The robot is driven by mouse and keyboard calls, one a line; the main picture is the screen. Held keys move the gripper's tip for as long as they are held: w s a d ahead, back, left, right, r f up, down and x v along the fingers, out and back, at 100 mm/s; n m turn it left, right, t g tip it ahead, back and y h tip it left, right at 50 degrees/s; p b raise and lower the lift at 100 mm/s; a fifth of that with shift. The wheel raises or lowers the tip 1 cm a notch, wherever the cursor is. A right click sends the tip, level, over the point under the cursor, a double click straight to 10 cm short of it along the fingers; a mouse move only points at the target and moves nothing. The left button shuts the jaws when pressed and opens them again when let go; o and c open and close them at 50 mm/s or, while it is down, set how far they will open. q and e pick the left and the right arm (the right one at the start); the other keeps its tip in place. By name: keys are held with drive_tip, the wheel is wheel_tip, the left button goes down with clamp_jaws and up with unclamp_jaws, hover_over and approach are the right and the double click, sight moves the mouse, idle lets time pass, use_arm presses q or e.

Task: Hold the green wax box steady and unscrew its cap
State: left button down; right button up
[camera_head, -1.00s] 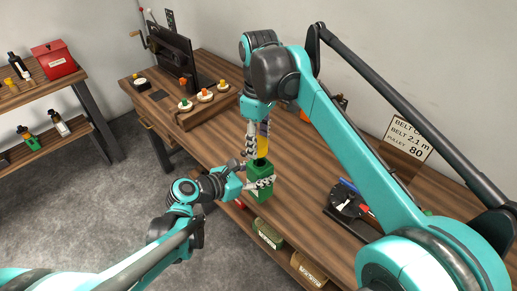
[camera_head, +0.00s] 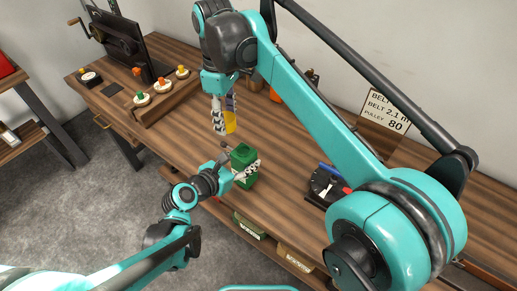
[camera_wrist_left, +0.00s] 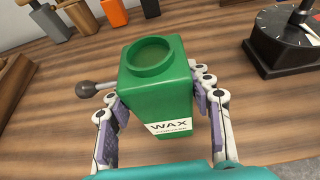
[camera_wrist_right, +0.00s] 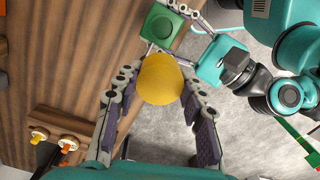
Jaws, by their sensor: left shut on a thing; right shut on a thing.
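The green wax box (camera_head: 241,158) stands upright on the wooden workbench. It carries a WAX label in the left wrist view (camera_wrist_left: 158,95), where its round neck shows without a cap. My left gripper (camera_head: 244,174) is shut on the box, its fingers on both sides. My right gripper (camera_head: 224,122) is shut on the yellow cap (camera_wrist_right: 160,79) and holds it above and to the left of the box, clear of it. The cap also shows in the head view (camera_head: 230,124).
A wooden rack (camera_head: 158,98) with several small knobs on discs stands to the left. A black round gauge (camera_head: 327,184) lies to the right. An orange object (camera_head: 275,94) stands at the back. Bare bench (camera_head: 275,135) lies between.

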sight(254, 150)
use_arm(q)
drive_tip(key=w+d, duration=0.2)
drive_tip(key=shift+w+d+r, duration=0.1)
drive_tip(key=shift+w+d, duration=0.05)
drive_tip(key=shift+w, duration=0.25)
use_arm(e)
drive_tip(key=shift+s+f, duration=0.15)
drive_tip(key=shift+f, duration=0.05)
use_arm(q)
drive_tip(key=shift+w+d, duration=0.3)
drive_tip(key=shift+w, duration=0.2)
use_arm(e)
drive_tip(key=shift+f, duration=0.1)
drive_tip(key=shift+f+b, duration=0.15)
drive_tip(key=shift+b, duration=0.25)
drive_tip(key=shift+d+f+b, duration=0.1)
drive_tip(key=shift+f+b, duration=0.6)
use_arm(q)
drive_tip(key=x, duration=0.3)
drive_tip(key=shift+f, duration=0.4)
use_arm(e)
drive_tip(key=shift+f, duration=0.1)
use_arm(q)
drive_tip(key=c, duration=0.6)
unclamp_jaws()
drive_tip(key=shift+c, duration=0.2)
drive_tip(key=shift+r, duration=0.15)
